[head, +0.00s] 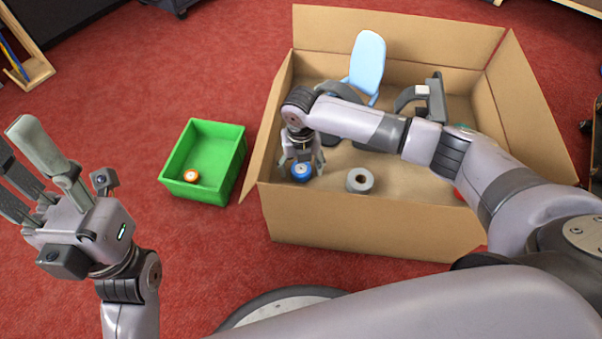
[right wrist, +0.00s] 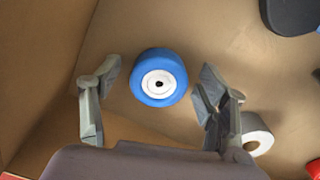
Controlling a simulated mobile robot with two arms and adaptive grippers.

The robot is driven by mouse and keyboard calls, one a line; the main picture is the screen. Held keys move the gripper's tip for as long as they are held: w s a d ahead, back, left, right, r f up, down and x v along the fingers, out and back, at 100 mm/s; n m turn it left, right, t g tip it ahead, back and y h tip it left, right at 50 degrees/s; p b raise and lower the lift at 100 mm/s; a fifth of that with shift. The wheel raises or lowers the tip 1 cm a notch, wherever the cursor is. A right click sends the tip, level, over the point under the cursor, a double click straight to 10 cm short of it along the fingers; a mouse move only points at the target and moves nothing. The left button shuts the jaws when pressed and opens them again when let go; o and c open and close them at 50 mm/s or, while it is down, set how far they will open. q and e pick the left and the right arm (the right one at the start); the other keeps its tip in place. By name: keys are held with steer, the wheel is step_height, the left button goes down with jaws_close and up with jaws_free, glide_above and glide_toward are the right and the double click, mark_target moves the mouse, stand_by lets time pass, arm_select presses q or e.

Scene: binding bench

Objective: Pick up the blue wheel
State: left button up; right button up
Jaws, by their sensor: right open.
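The blue wheel (head: 301,171) with a white hub lies in the front left corner area of a large open cardboard box (head: 355,222). In the right wrist view the blue wheel (right wrist: 159,77) lies flat between and a little beyond the spread fingers. My right gripper (head: 302,165) is open, pointing down just above the wheel, with a finger on each side; it also shows in the right wrist view (right wrist: 153,105). I see no finger touching the wheel. My left gripper (head: 45,165) is raised at the left, away from the box, its fingers spread apart and empty.
A grey roll (head: 360,180) lies right of the wheel, also in the right wrist view (right wrist: 253,136). A light blue chair-like part (head: 367,62) stands farther back in the box. A green bin (head: 213,150) holding an orange wheel (head: 191,176) stands on the red carpet.

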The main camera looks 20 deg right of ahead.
steer(key=shift+r, duration=0.1)
steer(key=c, duration=1.2)
